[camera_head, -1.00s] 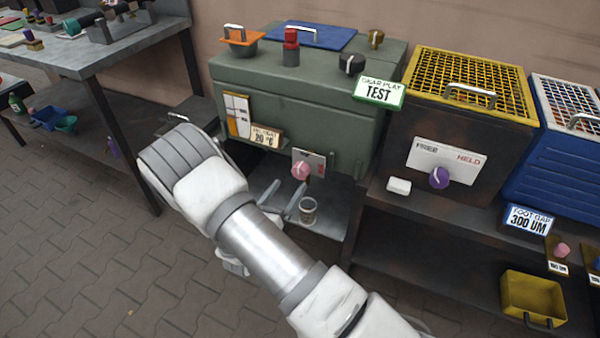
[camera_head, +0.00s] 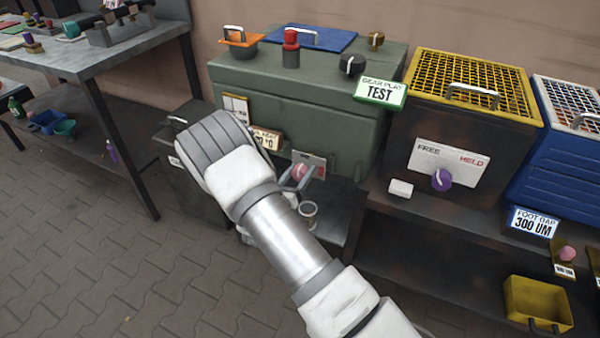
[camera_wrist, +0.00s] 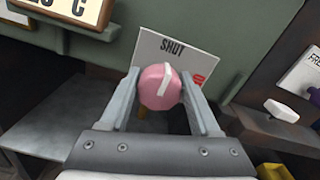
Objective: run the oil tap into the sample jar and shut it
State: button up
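The oil tap's pink knob (camera_head: 299,172) is on the front of the green gearbox housing (camera_head: 300,110). In the wrist view the knob (camera_wrist: 160,87) has a white bar, nearly upright, pointing toward the word SHUT on its plate (camera_wrist: 195,62). A red mark shows at the plate's right. A small brassy piece, perhaps the spout, shows below the knob. My gripper (camera_wrist: 158,76) is open, one finger on each side of the knob; contact is not clear. In the head view my gripper (camera_head: 300,175) is at the knob. The sample jar (camera_head: 309,214) stands upright below the tap; its contents cannot be told.
A temperature sign (camera_head: 265,139) is left of the tap. To the right is a dark box with a FREE/HELD plate (camera_head: 447,162), a purple knob (camera_head: 442,180) and a white block (camera_head: 400,188). A yellow bin (camera_head: 537,304) is low at the right. Paved floor lies open at the left.

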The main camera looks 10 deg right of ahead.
jog(key=c, duration=0.9)
jog(key=shift+m, duration=2.1)
jog(key=o, duration=1.4)
jog(key=shift+s, duration=0.1)
jog(key=p+v, duration=0.3)
jog(key=v, duration=1.4)
jog(key=shift+s+a, duration=0.1)
jog(key=shift+s, duration=0.05)
